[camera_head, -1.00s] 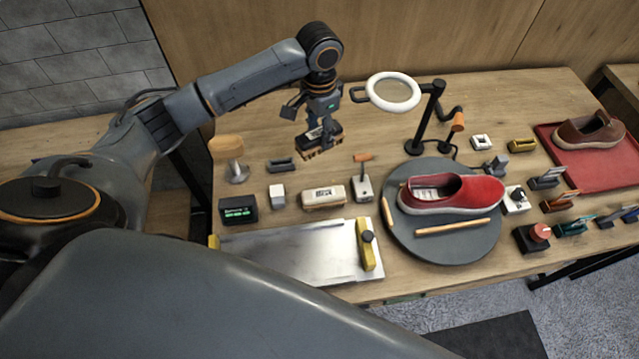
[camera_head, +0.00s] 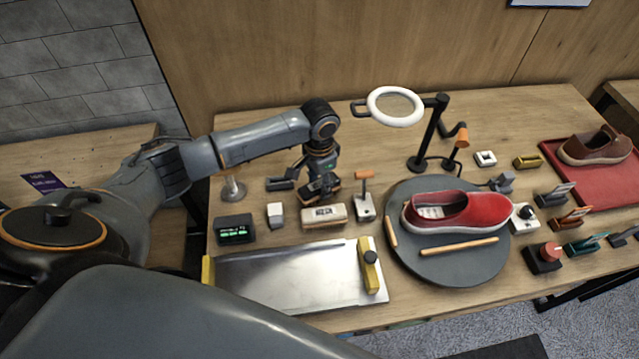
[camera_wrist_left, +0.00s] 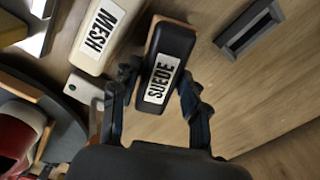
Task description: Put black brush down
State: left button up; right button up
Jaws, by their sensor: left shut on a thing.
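The black brush (camera_wrist_left: 172,48) has a white label reading SUEDE and a wooden strip along one side. It lies between the fingers of my left gripper (camera_wrist_left: 160,92), which is shut on it. In the head view my left gripper (camera_head: 320,184) holds the brush low at the table, just behind the cream MESH brush (camera_head: 323,215). The arm and fingers partly hide the black brush there, and I cannot tell if it touches the table. My right gripper is not in view.
A black slotted holder (camera_head: 280,184) sits left of the gripper. A small orange-handled tool (camera_head: 364,205) stands close on the right. A ring lamp (camera_head: 395,107) rises behind. A red shoe (camera_head: 465,212) rests on a round grey turntable (camera_head: 450,268). The table behind the gripper is fairly clear.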

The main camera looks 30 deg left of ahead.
aim_at(319, 184)
pick_arm(q)
jog(key=shift+f, duration=0.75)
jog(key=o, duration=0.9)
jog(key=shift+o, duration=0.6)
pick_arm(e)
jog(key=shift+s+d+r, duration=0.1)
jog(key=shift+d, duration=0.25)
pick_arm(q)
notch_tip(319, 184, up, 12)
jog(key=b, duration=0.1)
jog(key=shift+b, duration=0.35)
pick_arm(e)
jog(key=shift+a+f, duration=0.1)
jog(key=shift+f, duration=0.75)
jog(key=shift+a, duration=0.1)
